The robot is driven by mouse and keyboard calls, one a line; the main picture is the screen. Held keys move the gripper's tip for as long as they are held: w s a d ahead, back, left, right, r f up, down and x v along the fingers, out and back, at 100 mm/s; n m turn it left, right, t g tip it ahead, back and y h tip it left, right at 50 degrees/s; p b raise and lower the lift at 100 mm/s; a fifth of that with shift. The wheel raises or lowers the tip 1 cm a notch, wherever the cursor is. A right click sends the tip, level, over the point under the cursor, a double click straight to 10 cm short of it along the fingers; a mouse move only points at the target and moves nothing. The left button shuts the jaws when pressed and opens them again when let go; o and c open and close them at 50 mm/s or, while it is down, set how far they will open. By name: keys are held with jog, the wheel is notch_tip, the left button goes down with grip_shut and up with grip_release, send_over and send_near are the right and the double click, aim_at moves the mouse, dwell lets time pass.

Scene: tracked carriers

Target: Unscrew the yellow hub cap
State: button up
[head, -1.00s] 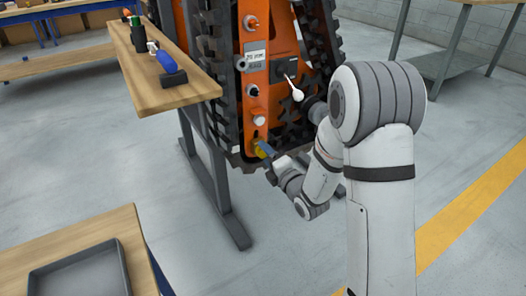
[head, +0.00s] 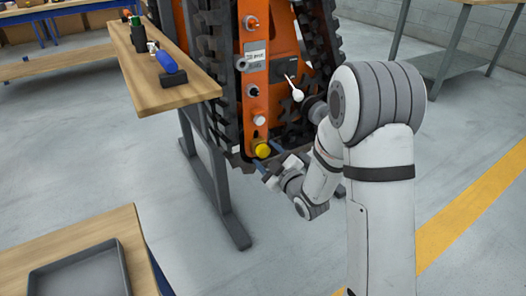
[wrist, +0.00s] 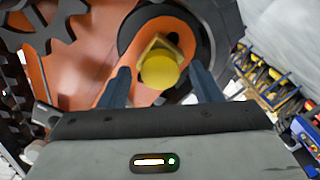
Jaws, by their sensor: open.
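The yellow hub cap (head: 262,150) sits low on the orange carrier frame (head: 254,101). In the wrist view the cap (wrist: 160,72) has a round front with a squarish yellow part behind it, in front of a dark wheel (wrist: 196,30). My gripper (head: 268,157) is open close in front of the cap. In the wrist view its two fingers (wrist: 160,88) stand left and right of the cap with a gap on each side, so the cap is not held.
A wooden bench (head: 184,93) with a blue-handled tool (head: 169,65) stands left of the carrier. A grey tray (head: 78,272) lies on a table at front left. Toothed black track (head: 216,85) flanks the orange frame. The floor between is clear.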

jog(key=shift+m, duration=1.1)
jog(key=c, duration=0.8)
jog(key=n, duration=0.5)
jog(key=shift+n, duration=0.4)
jog(key=shift+c, duration=0.2)
jog(key=n, duration=0.4)
jog(key=shift+n, duration=1)
jog(key=n, duration=0.6)
jog(key=shift+n, duration=0.9)
